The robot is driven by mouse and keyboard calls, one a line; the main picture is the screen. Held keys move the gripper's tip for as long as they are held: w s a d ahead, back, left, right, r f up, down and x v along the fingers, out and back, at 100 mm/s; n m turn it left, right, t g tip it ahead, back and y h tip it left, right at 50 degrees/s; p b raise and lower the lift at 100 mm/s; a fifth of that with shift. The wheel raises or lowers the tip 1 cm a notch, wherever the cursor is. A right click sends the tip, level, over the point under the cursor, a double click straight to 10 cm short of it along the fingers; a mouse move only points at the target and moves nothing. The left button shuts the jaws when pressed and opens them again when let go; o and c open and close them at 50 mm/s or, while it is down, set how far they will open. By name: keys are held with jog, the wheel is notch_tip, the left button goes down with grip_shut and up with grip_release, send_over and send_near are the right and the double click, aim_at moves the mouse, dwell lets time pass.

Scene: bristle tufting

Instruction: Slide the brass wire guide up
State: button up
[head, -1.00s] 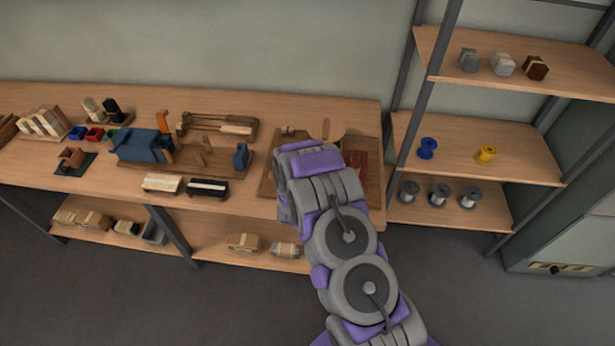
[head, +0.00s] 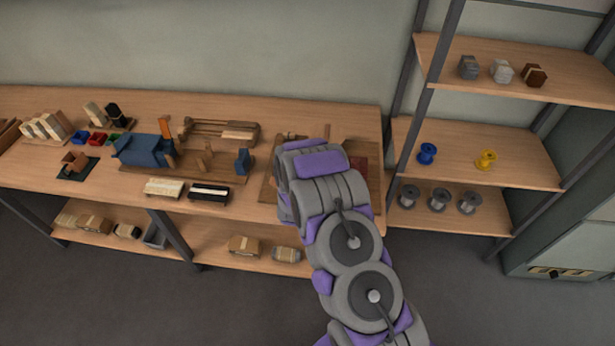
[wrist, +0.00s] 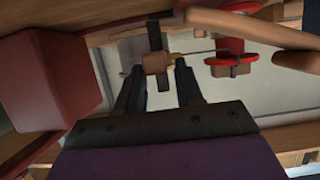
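In the wrist view, a small brass-coloured piece (wrist: 171,59), which looks like the wire guide, sits at the right side of a small wooden block (wrist: 155,63) on a dark upright bar (wrist: 154,36). A thin line runs from it to the right. My gripper (wrist: 157,72) is open, its two dark fingers apart. The block and brass piece show between and just past the fingertips. I cannot tell whether a finger touches them. In the head view my arm hides the gripper and the guide.
A red block (wrist: 52,85) stands close on the left in the wrist view. A red-rimmed spool (wrist: 230,58) and a wooden rod (wrist: 222,24) are on the right. In the head view the bench (head: 60,180) holds a blue vise (head: 145,150); shelves (head: 480,165) stand right.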

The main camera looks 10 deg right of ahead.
jog(key=p+v, duration=0.4)
jog(key=v, duration=1.3)
jog(key=shift+s+a+r, duration=0.1)
jog(key=shift+a, duration=0.05)
jog(key=s+a+r+n+g+y+b, duration=0.1)
jog(key=s+a+r+g+y, duration=0.25)
jog(key=r, duration=0.25)
jog(key=s+a+r+n+g+y+b, duration=0.1)
jog(key=s+a+r+g+y, duration=0.25)
jog(key=r, duration=0.35)
jog(key=s+d+r+g+h, duration=0.1)
jog(key=s+d+r, duration=0.3)
jog(key=s, duration=0.5)
jog(key=s+d+r+n+g+h+b, duration=0.1)
jog(key=s+d+r+g, duration=0.3)
jog(key=s, duration=0.6)
jog(key=s+d+r+g, duration=0.2)
jog(key=s+d+r, duration=0.1)
jog(key=s, duration=0.7)
jog(key=shift+s+d+r+n+g+h, duration=0.3)
jog(key=shift+d+r+g+h, duration=0.1)
jog(key=shift+d, duration=0.5)
